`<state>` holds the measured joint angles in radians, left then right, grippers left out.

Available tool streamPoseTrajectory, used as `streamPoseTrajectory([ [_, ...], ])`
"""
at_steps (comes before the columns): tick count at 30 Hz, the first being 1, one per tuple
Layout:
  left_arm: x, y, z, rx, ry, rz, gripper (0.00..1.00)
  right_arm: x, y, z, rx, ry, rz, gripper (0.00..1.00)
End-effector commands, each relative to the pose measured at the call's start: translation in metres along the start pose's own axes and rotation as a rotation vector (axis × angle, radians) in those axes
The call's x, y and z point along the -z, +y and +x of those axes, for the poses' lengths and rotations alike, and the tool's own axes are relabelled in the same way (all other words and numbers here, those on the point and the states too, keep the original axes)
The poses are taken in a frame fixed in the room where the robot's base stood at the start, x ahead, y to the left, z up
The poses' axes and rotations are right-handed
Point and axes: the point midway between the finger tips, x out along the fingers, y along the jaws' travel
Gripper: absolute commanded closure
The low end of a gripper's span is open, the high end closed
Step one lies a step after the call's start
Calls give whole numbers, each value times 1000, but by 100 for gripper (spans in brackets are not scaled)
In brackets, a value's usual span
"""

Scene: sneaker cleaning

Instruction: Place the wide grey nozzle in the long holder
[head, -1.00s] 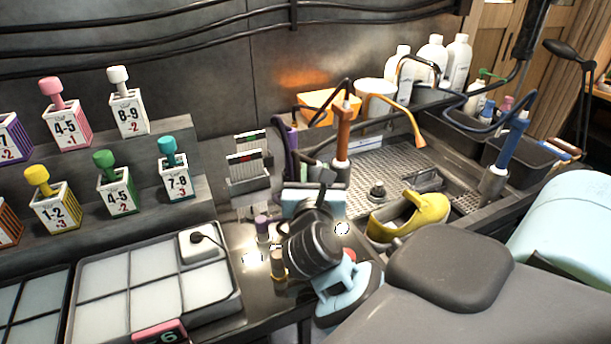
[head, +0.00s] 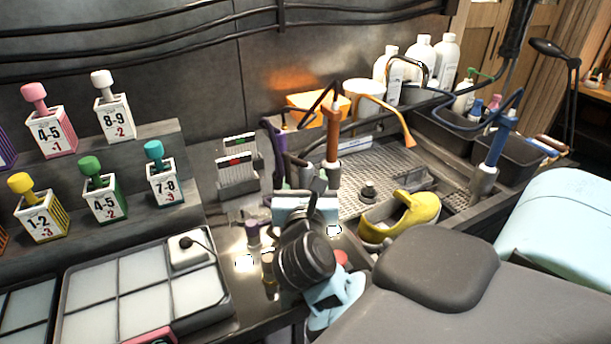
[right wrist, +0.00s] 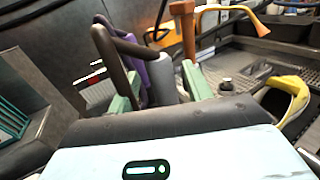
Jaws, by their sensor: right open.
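I cannot pick out the wide grey nozzle with certainty. A grey cylinder (right wrist: 161,80) shows between my right gripper's green fingertips in the right wrist view, beside a purple tool (right wrist: 160,73). A dark curved tube (right wrist: 112,62) rises by the left fingertip; whether it touches is unclear. My right gripper (head: 310,200) is open, reaching toward the tool stands at the back of the counter; it also shows in the right wrist view (right wrist: 160,95). An orange tool (head: 332,130) stands upright in a grey holder. I cannot tell which is the long holder. My left gripper is not in view.
A yellow sneaker (head: 412,212) lies right of my right arm, before a metal grate (head: 375,165). A blue tool (head: 497,145) stands in a grey holder further right. Numbered boxes (head: 115,118) line the left shelf. A tray of white pads (head: 150,290) lies front left.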

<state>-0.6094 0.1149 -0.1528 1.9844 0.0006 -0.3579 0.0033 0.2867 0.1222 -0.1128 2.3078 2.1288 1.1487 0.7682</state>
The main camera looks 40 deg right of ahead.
Motion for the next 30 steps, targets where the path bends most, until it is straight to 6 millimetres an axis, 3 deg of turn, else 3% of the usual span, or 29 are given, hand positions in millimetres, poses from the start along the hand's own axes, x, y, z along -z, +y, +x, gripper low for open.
streamPoseTrajectory([
  [10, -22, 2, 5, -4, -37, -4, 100, 4, 0, -70, -1, 8, 0, 50],
  [15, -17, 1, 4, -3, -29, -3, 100, 1, 0, -91, -1, 4, 0, 50],
  [30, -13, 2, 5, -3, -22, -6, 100, 0, 0, -101, 1, 1, 1, 50],
])
